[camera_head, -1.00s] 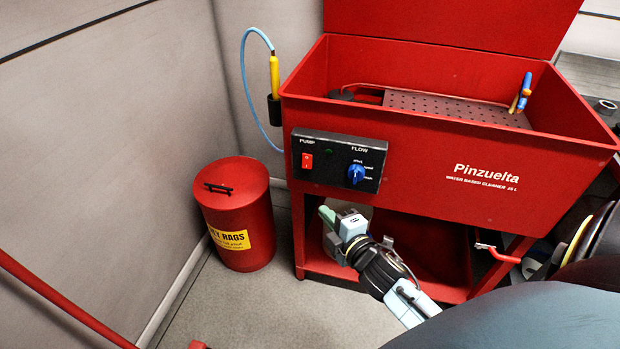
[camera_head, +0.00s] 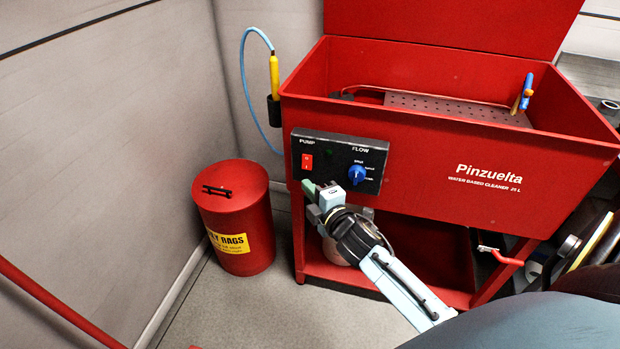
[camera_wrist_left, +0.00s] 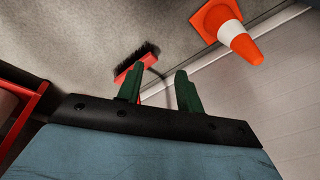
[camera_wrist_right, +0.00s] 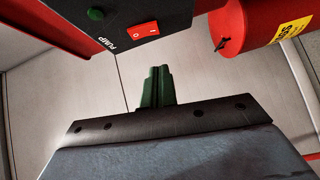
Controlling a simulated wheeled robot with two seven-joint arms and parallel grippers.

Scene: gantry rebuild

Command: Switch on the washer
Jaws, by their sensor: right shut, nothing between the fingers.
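The washer (camera_head: 420,160) is a red tub on legs with its lid raised. Its black control panel (camera_head: 333,165) has a red pump switch (camera_head: 307,161), a dark green light and a blue flow knob (camera_head: 357,175). My right gripper (camera_head: 309,188) is shut and empty just below the panel, under the switch. In the right wrist view its closed green fingers (camera_wrist_right: 158,88) stand below the red switch (camera_wrist_right: 143,30), apart from it. The switch is marked O and I. My left gripper (camera_wrist_left: 158,90) shows only in the left wrist view, open and empty above the floor.
A red rag can (camera_head: 235,215) stands on the floor left of the washer. A yellow brush (camera_head: 274,78) on a blue hose hangs at the tub's left side. The left wrist view shows an orange cone (camera_wrist_left: 232,30) and a red broom head (camera_wrist_left: 135,63).

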